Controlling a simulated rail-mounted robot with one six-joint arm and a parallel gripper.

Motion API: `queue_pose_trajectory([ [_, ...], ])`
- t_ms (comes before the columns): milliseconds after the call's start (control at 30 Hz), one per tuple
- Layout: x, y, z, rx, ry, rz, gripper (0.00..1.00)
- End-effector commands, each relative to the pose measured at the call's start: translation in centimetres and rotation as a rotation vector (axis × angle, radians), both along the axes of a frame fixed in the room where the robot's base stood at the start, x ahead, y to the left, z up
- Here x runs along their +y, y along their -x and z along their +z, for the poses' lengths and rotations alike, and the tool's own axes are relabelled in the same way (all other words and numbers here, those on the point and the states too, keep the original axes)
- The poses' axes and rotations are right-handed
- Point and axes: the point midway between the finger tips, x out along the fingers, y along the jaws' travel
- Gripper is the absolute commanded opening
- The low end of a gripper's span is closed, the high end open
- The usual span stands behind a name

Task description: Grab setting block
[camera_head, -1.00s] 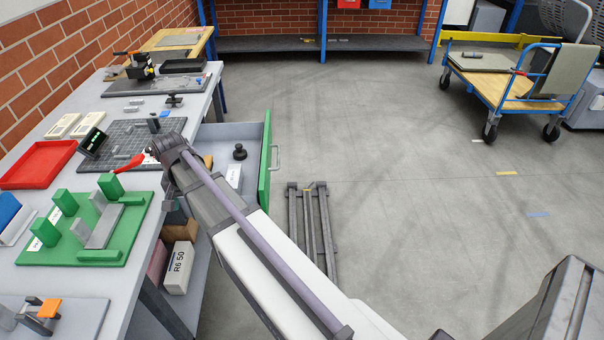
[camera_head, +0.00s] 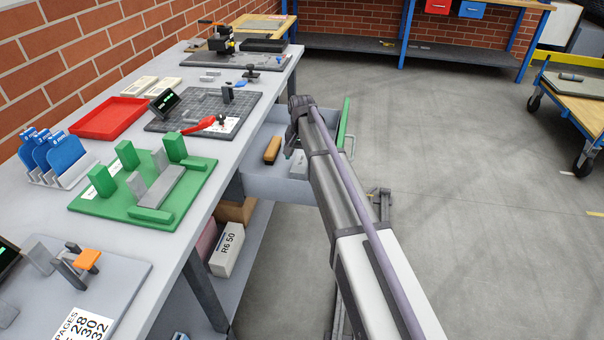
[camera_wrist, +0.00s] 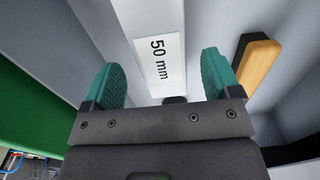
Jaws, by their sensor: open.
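A pale setting block with a white label reading "50 mm" lies in the open drawer. In the wrist view the block (camera_wrist: 150,35) runs between my two teal fingertips, with gaps beside them. My gripper (camera_wrist: 168,78) is open and over the block, not closed on it. In the head view the block (camera_head: 298,165) shows partly beside my arm, which hides much of the drawer.
The drawer (camera_head: 262,186) has a green front (camera_head: 344,125). A tan and black piece (camera_wrist: 257,62) lies right of the block in the wrist view. The workbench (camera_head: 228,180) at left bears a green fixture (camera_head: 190,190) and a red tray (camera_head: 110,118). Open floor lies right.

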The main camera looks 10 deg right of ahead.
Motion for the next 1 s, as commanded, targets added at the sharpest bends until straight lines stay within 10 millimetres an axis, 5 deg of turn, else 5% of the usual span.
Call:
queue_pose_trajectory([
  [267,0.2,-0.1,-5.2,0.0,0.0,0.0,0.83],
  [533,0.2,-0.1,-4.9,0.0,0.0,0.0,0.82],
  [1000,0.2,-0.1,-4.9,0.0,0.0,0.0,0.37],
])
